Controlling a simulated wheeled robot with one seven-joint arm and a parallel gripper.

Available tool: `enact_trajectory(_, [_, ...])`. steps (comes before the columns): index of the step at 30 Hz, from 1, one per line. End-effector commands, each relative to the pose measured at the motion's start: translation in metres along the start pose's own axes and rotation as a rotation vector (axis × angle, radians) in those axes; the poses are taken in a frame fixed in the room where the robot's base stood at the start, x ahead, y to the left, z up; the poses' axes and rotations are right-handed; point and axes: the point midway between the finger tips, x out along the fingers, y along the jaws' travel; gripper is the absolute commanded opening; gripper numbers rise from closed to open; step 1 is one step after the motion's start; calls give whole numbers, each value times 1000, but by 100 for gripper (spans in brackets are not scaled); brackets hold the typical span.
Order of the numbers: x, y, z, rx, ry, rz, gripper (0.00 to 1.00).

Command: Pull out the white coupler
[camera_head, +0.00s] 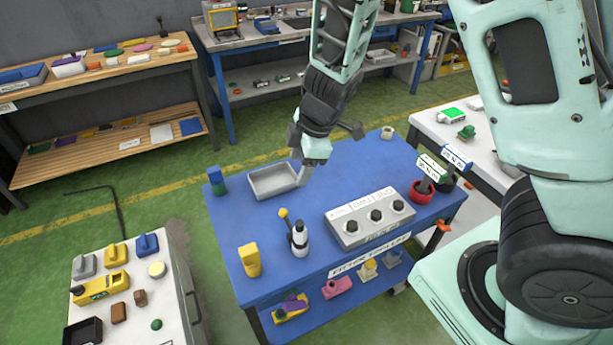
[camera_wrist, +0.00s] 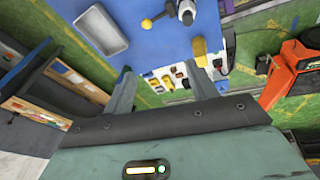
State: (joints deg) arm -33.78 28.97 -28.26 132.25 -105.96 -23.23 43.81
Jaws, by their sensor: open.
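I cannot tell for sure which thing is the white coupler. A white upright piece with dark parts (camera_head: 299,240) stands on the blue table (camera_head: 240,215), beside a lever with a yellow knob (camera_head: 284,214). It also shows at the top of the wrist view (camera_wrist: 186,12). A small cream ring-like piece (camera_head: 387,133) lies at the table's back right. My gripper (camera_head: 304,178) is above the back of the table, near the grey tray (camera_head: 258,192). In the wrist view my gripper (camera_wrist: 163,80) is open, with nothing between its fingers.
A grey box with three dark knobs (camera_head: 370,222) sits at the table's front right. A yellow piece (camera_head: 249,260) stands front left, a blue and green one (camera_head: 217,181) back left. Red and dark holders with labelled pieces (camera_head: 420,192) are at the right edge.

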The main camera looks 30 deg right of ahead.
Motion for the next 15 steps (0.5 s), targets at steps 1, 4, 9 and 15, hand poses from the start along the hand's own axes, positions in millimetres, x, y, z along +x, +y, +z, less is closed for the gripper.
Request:
enact_trajectory(1, [6, -8, 0, -59, -21, -48, 57])
enact_trajectory(4, [12, -23, 4, -145, -61, -131, 57])
enact_trajectory(9, [16, -34, 10, -212, -102, -200, 57])
enact_trajectory(15, [33, -38, 14, -218, -108, -208, 57])
